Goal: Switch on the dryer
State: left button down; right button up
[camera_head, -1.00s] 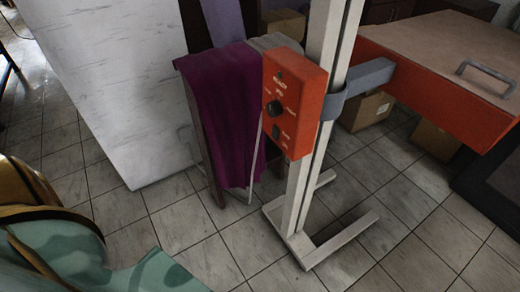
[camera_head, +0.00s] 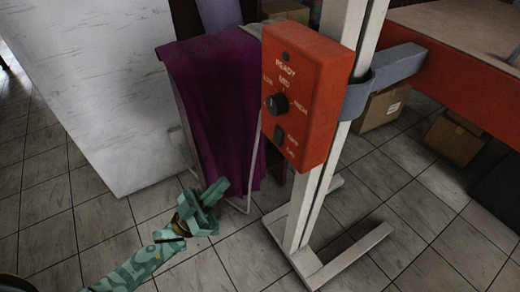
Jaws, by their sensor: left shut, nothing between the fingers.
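The dryer's red control box (camera_head: 305,95) is fixed to a pale upright post (camera_head: 345,60). Its face carries a black round knob (camera_head: 276,104) with LOW, MID and HIGH around it, and a dark rocker switch (camera_head: 280,135) below. A small dark indicator sits near READY at the top. My right gripper is not in view.
A purple cloth (camera_head: 215,100) hangs over a rack just behind and left of the box. A large white panel (camera_head: 95,80) leans at the left. Cardboard boxes (camera_head: 382,106) stand on the floor behind. The post's base (camera_head: 345,255) spreads over the tiled floor.

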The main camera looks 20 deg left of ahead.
aim_at(276, 139)
pick_arm(q)
jog(key=shift+w, duration=0.1)
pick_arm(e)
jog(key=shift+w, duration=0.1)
pick_arm(q)
jog(key=x, duration=0.4)
jog(key=f+x, duration=0.1)
jog(key=x, duration=0.2)
jog(key=w+d+x, duration=0.1)
jog(key=x, duration=0.3)
jog(key=shift+w+d+f, duration=0.15)
jog(key=shift+w+f, duration=0.05)
jog(key=shift+w, duration=0.05)
jog(key=shift+w+d+b, duration=0.35)
jog(key=shift+w+d, duration=0.05)
jog(key=shift+w, duration=0.05)
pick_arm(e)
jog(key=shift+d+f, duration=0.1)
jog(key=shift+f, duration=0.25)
